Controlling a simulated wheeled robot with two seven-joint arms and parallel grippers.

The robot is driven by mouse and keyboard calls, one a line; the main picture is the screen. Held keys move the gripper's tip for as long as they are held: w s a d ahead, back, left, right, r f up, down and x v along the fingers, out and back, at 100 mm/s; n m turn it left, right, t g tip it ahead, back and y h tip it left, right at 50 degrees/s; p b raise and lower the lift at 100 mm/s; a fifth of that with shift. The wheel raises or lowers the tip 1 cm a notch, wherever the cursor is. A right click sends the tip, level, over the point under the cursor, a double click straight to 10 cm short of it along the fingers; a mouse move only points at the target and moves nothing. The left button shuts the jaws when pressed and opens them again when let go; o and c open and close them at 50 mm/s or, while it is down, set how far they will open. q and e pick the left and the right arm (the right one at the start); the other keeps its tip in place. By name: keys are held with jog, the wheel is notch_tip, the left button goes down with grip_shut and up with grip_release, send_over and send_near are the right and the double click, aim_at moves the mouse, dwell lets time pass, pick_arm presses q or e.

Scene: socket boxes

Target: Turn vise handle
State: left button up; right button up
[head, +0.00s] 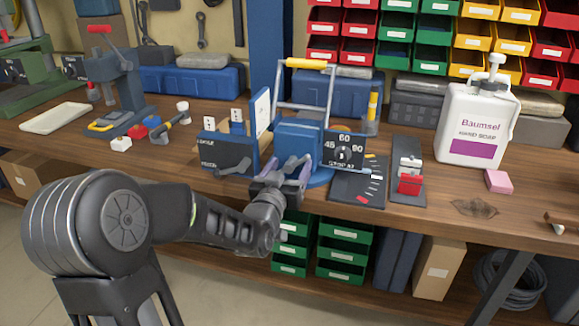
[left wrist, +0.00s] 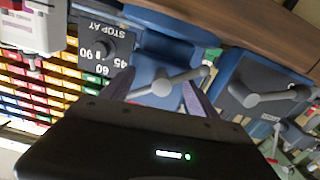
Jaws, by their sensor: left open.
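The blue vise (head: 300,133) stands at the front edge of the wooden bench, with a dark stop-angle panel (head: 343,153) marked 45, 60 and 90 on its right side. In the left wrist view its grey vise handle (left wrist: 165,84) is a bar on a round hub, lying slantwise. My left gripper (head: 291,168) is in front of the vise. In the left wrist view the gripper (left wrist: 158,80) is open, its purple-grey fingers on either side of the handle's hub. I cannot tell whether they touch it. The gripper mostly hides the handle in the head view.
A second grey handle (left wrist: 270,96) shows beside the vise in the left wrist view. A dark scale plate (head: 358,182), a red switch (head: 410,185) and a soap bottle (head: 476,118) stand to the right. A dark panel (head: 226,157) stands left. Green bins (head: 345,248) sit below.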

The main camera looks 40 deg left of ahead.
pick_arm(q)
jog(key=shift+c, duration=0.4)
grip_shut()
dwell(0.4)
